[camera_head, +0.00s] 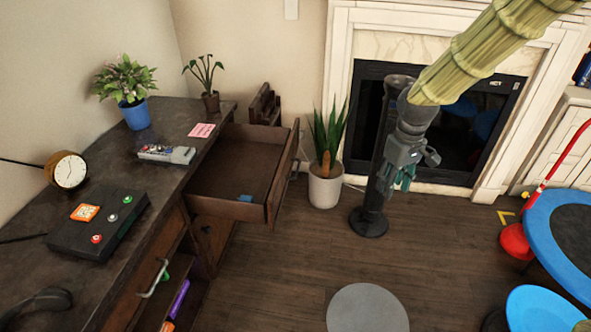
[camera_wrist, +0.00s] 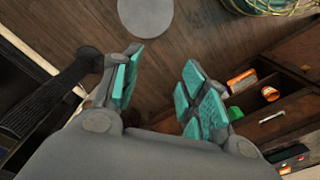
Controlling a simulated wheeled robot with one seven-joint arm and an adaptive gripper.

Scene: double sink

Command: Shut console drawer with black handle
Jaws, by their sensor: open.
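A dark wooden console (camera_head: 98,190) runs along the left wall in the head view. Its far drawer (camera_head: 240,172) is pulled well out, with a small blue item (camera_head: 245,198) inside. The drawer's front panel (camera_head: 284,175) faces right; a black handle on it is not clear to me. A nearer part of the console has a light metal handle (camera_head: 154,278) and open space with colourful items below. My gripper (camera_head: 408,178) is open and empty, right of the drawer and apart from it. Its teal-padded fingers show spread in the wrist view (camera_wrist: 163,88).
A potted snake plant (camera_head: 325,160) stands beyond the drawer. A dark stand with a round base (camera_head: 369,222) is close by my gripper in the picture. A blue-rimmed trampoline (camera_head: 560,230) is at right. A grey round disc (camera_head: 367,308) lies on otherwise open floor.

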